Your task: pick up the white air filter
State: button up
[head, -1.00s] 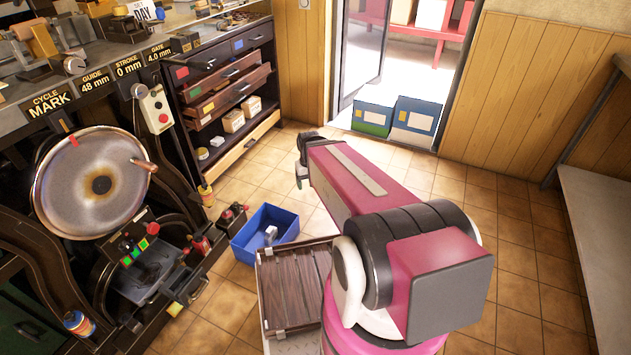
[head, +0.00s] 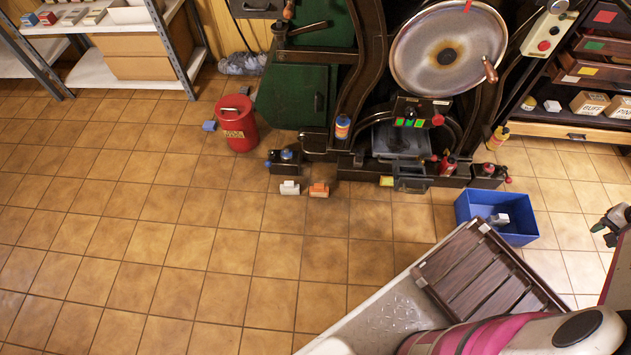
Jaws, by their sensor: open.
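A small white block-like item (head: 289,188), which looks like the white air filter, lies on the tiled floor in front of the machine. A similar orange item (head: 319,190) lies just to its right, apart from it. My gripper (head: 606,226) is at the right edge of the head view, partly cut off, open and seemingly empty. It is far to the right of the white item, beyond the blue bin.
A blue bin (head: 517,238) holding a small grey-white object (head: 498,219) stands near my slatted deck (head: 475,275). A red bucket (head: 236,123) stands left of the machine (head: 345,125). Shelving (head: 178,45) is at the upper left. The floor at left and centre is clear.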

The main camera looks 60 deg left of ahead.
aim_at(289, 187)
jog(key=u, duration=3)
jog(key=i+j+z, duration=0.2)
jog(key=j+z, duration=0.2)
jog(key=j, duration=1.05)
jog(key=j+z, duration=0.35)
jog(key=j, duration=1.05)
